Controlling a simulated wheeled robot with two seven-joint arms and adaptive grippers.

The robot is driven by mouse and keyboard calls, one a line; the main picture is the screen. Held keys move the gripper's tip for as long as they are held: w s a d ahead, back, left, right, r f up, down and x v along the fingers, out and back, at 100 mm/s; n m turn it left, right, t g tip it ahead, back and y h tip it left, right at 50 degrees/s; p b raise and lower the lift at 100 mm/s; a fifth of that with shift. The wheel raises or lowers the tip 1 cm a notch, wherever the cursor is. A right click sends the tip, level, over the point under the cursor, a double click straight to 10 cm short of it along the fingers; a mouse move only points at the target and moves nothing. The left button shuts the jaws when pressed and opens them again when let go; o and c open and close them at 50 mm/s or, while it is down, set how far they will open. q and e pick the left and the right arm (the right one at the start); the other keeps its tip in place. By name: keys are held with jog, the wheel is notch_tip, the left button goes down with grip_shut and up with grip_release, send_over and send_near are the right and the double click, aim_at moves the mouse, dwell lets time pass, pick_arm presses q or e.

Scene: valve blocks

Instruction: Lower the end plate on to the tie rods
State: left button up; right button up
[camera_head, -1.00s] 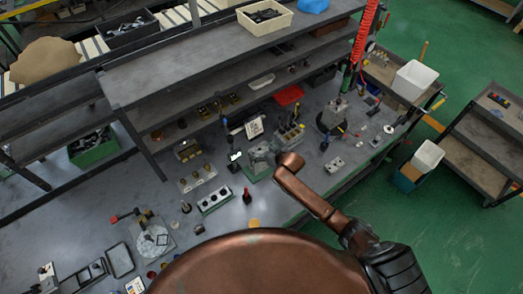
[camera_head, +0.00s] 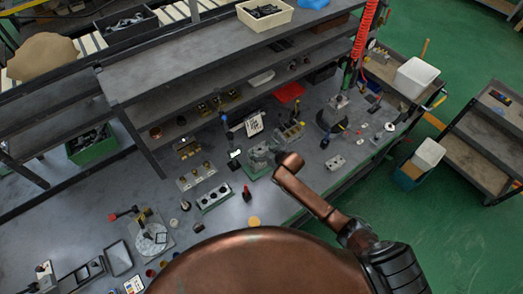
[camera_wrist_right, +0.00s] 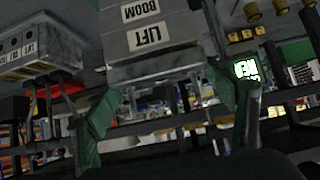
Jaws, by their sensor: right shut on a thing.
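My right gripper (camera_wrist_right: 163,88) fills the lower middle of the right wrist view, its green fingers on either side of a grey plate (camera_wrist_right: 155,71), which looks like the end plate. It is shut on it. Grey blocks labelled LIFT (camera_wrist_right: 160,37) and BOOM (camera_wrist_right: 140,10), upside down in this view, sit directly beyond the plate. I cannot tell whether plate and blocks touch. I cannot clearly make out the tie rods. In the head view the grey-green assembly (camera_head: 259,156) is by the end of my copper right arm, which hides much of the gripper. My left gripper is not in view.
A grey block with dark round holes (camera_head: 214,197) and a red-handled tool (camera_head: 247,193) stand close by on the bench. A brass-fitted plate (camera_head: 197,176) lies to the left. A shelf (camera_head: 215,62) rises behind.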

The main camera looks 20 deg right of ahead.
jog(key=shift+f, duration=0.2)
jog(key=o, duration=1.4)
jog(key=shift+o, duration=0.5)
jog(key=shift+f, duration=0.1)
jog(key=v, duration=1.2)
jog(key=shift+s, duration=0.1)
